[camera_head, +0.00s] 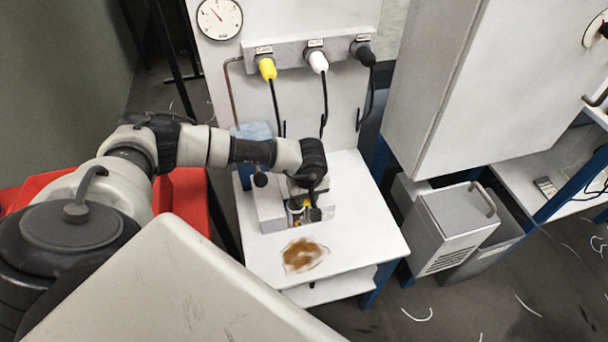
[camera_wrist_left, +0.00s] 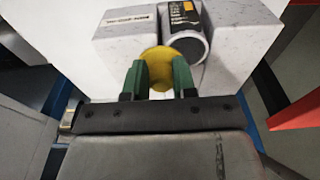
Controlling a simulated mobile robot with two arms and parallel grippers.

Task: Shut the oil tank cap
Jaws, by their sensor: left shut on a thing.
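The yellow cap (camera_wrist_left: 158,54) shows in the left wrist view between the green fingers of my left gripper (camera_wrist_left: 159,78). The gripper is shut on the cap. The cap is beside a grey cylinder (camera_wrist_left: 187,47) with a black and yellow label, at the front of a pale speckled block (camera_wrist_left: 118,45). Whether the cap is seated or loose cannot be told. In the head view my left gripper (camera_head: 305,207) reaches down over the block (camera_head: 268,210) on the small white table, and its wrist hides much of the block. My right gripper is not in view.
The white table (camera_head: 372,220) has a brown stain (camera_head: 304,255) in front of the block. Yellow, white and black plugs with cables hang from a panel (camera_head: 292,52) behind. A blue cloth (camera_head: 252,131) is behind my arm.

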